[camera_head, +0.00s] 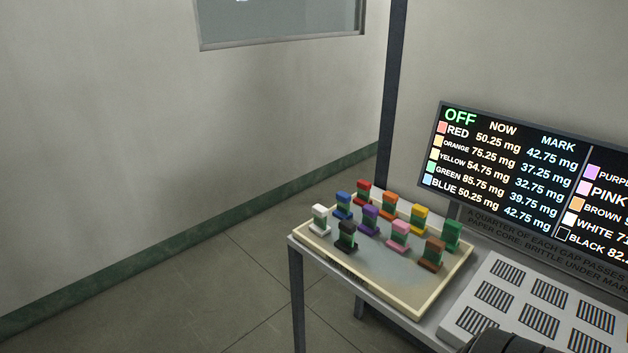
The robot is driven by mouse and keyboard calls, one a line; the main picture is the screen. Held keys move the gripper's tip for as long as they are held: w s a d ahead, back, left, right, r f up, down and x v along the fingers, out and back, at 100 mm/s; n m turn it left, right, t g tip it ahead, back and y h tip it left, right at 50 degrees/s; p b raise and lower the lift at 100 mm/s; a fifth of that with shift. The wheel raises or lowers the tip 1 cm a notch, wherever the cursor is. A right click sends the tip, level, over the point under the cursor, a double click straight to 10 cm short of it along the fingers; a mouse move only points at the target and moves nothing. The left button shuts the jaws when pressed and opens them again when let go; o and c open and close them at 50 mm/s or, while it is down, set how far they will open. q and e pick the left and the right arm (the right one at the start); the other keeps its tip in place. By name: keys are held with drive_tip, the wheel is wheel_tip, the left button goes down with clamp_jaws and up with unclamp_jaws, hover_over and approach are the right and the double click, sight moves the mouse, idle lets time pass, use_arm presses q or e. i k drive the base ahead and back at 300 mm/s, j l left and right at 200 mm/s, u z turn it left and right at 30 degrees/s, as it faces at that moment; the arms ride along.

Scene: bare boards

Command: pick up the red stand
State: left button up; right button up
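The red stand (363,186) is upright at the back of a cream tray (408,308) on a table. It has a red top and a dark green middle; its foot is partly hidden by the stands in front. A blue stand (343,200) is to its left and an orange stand (390,207) to its right. A purple stand (370,214) is just in front. Neither gripper shows clearly; a dark rounded shape at the bottom right edge may be part of my arm.
White (319,214), black (347,233), pink (400,229), brown (433,247), yellow (420,212) and green (452,231) stands share the tray. A lit display (520,170) rises behind. A white slotted panel (535,292) lies right. The tray's front middle is clear.

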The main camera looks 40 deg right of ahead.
sight(364, 187)
drive_tip(key=i+z, duration=0.15)
drive_tip(key=i, duration=0.55)
drive_tip(key=i+j+z, duration=0.1)
drive_tip(key=i, duration=0.65)
drive_tip(key=i+z, duration=0.25)
drive_tip(key=z, duration=0.15)
drive_tip(key=i+j+z, duration=0.15)
drive_tip(key=z, duration=0.25)
drive_tip(key=i+j+z, duration=0.2)
drive_tip(key=z, duration=0.2)
drive_tip(key=i+j+z, duration=0.25)
drive_tip(key=z, duration=0.15)
